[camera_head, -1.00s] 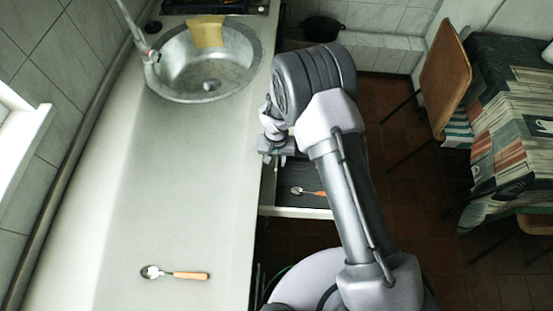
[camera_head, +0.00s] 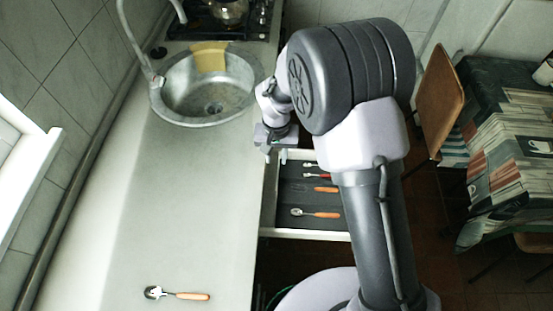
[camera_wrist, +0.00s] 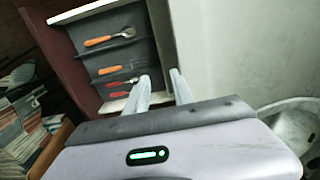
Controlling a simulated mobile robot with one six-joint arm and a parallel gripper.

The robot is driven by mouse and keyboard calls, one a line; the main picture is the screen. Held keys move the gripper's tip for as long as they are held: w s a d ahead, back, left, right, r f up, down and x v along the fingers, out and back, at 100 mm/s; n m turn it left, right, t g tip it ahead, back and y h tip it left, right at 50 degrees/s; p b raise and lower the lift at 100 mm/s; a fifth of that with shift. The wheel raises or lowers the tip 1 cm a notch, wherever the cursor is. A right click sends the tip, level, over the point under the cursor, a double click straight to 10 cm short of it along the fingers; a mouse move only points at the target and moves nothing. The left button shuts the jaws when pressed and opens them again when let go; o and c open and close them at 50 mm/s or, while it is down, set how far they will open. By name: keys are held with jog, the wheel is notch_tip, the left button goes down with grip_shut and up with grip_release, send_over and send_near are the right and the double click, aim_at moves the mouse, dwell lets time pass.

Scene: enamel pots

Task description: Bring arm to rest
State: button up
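My gripper (camera_head: 277,152) is above the countertop's edge, beside the open drawer (camera_head: 340,235). The wrist view shows its two pale fingers (camera_wrist: 160,75) apart, with nothing held between them. The drawer lies beyond the fingertips in that view, and I cannot tell how far below they are. It holds a spoon with an orange handle (camera_head: 316,213) and several other utensils with orange or red handles. My arm hides part of the drawer in the head view.
Another orange-handled spoon (camera_head: 177,294) lies on the long countertop (camera_head: 170,210). A round metal sink (camera_head: 204,120) with a yellow cloth (camera_head: 209,57) is further back. A chair (camera_head: 438,100) and a cloth-covered table (camera_head: 510,150) stand at right.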

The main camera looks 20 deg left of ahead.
dwell(0.3)
jog(key=s+d+r+m+t+y+b, duration=0.1)
jog(key=d+r+m+t+y+b, duration=0.15)
jog(key=d+r+b, duration=0.75)
jog(key=s+d+r+m+t, duration=0.1)
jog(key=s+d+r+m, duration=0.1)
jog(key=s+d+r, duration=0.2)
jog(key=s+d+r+m+t+b, duration=0.1)
jog(key=s+d+r+m+t, duration=0.1)
jog(key=s+d, duration=0.8)
jog(key=shift+s+r+b, duration=0.3)
jog(key=shift+s+r, duration=0.55)
jog(key=shift+s, duration=0.1)
jog(key=shift+h, duration=0.25)
